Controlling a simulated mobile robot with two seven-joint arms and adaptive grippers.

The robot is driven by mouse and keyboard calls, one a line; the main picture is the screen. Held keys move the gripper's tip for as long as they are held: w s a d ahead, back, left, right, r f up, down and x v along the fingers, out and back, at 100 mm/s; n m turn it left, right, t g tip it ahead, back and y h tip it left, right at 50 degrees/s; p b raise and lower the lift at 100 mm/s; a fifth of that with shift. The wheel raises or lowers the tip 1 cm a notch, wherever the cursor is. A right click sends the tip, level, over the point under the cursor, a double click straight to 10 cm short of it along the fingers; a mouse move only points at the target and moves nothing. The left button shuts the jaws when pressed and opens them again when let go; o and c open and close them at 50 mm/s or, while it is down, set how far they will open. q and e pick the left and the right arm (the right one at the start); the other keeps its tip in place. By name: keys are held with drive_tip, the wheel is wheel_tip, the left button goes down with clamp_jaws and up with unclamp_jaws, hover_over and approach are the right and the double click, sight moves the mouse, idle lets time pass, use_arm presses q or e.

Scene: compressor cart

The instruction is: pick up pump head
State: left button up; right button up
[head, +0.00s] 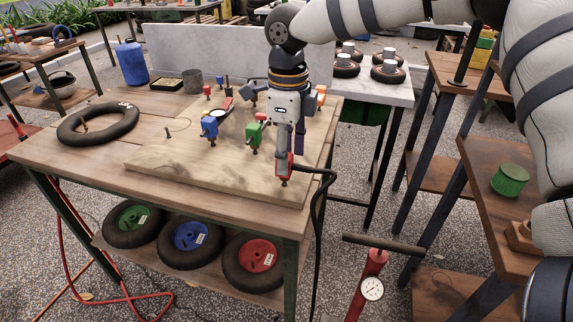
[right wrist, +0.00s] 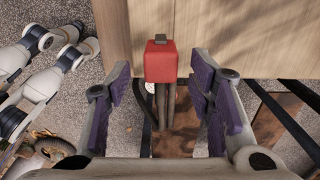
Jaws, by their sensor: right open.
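The red pump head (head: 284,168) stands at the near right edge of the raised wooden board (head: 160,159), with a black hose running from it down past the table edge. My right gripper (head: 291,150) points down right over it. In the right wrist view the red pump head (right wrist: 161,61) shows between and just beyond the two spread purple-padded fingers (right wrist: 162,88), with a gap on both sides. The gripper is open and empty. The hose (right wrist: 163,108) runs back between the fingers. My left gripper is not in view.
A blue fitting (head: 209,127) and a green fitting (head: 255,134) stand on the board close to my right gripper. A loose black tyre (head: 98,123) lies at the left of the table. The red floor pump (head: 371,275) stands in front at the right. Wheels fill the lower shelf.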

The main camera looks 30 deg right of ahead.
wheel_tip(320, 180, down, 2)
drive_tip(key=shift+f, duration=0.1)
drive_tip(key=c, duration=1.1)
